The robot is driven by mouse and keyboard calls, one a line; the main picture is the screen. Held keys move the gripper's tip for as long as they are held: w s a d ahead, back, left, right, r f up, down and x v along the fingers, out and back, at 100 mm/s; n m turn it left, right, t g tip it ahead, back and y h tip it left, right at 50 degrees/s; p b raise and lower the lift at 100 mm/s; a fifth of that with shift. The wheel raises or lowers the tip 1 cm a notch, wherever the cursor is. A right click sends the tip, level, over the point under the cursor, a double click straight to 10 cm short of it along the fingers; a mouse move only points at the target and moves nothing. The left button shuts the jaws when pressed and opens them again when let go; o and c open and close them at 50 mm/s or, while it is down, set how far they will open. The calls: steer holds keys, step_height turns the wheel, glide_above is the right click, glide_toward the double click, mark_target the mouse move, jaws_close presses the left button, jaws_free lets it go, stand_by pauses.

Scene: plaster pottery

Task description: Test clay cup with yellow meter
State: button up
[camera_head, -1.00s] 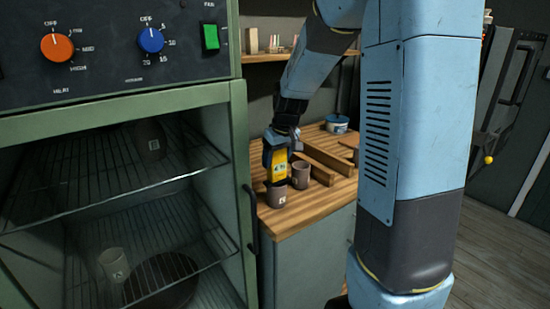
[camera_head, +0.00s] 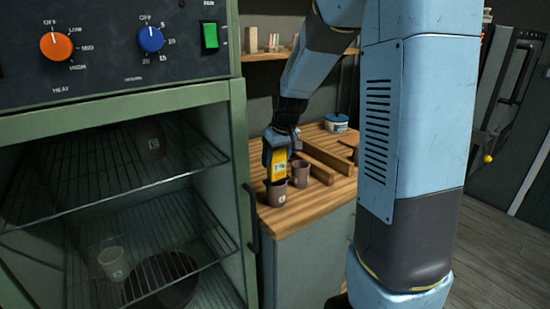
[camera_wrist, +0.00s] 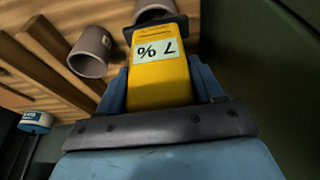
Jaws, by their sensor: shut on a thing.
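My gripper (camera_head: 278,154) is shut on the yellow meter (camera_head: 279,165) and holds it upright over a brown clay cup (camera_head: 276,194) on the wooden counter. The meter's lower end is at the cup's mouth; whether it touches the clay is hidden. In the wrist view the meter (camera_wrist: 160,82) sits between the fingers (camera_wrist: 160,88), and its pale display appears to read 7 %. The cup beneath it (camera_wrist: 152,5) is mostly hidden by the meter there. A second brown cup (camera_head: 300,174) stands just to the right, apart from the meter; it also shows in the wrist view (camera_wrist: 90,52).
Wooden bars (camera_head: 326,158) and a blue-white tub (camera_head: 336,123) lie behind on the counter (camera_head: 310,211). The green drying cabinet (camera_head: 236,170) stands close at left, with a dark cup (camera_head: 150,140) on its upper rack and a pale cup (camera_head: 112,262) lower down.

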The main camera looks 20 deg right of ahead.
steer(key=shift+r, duration=3.5)
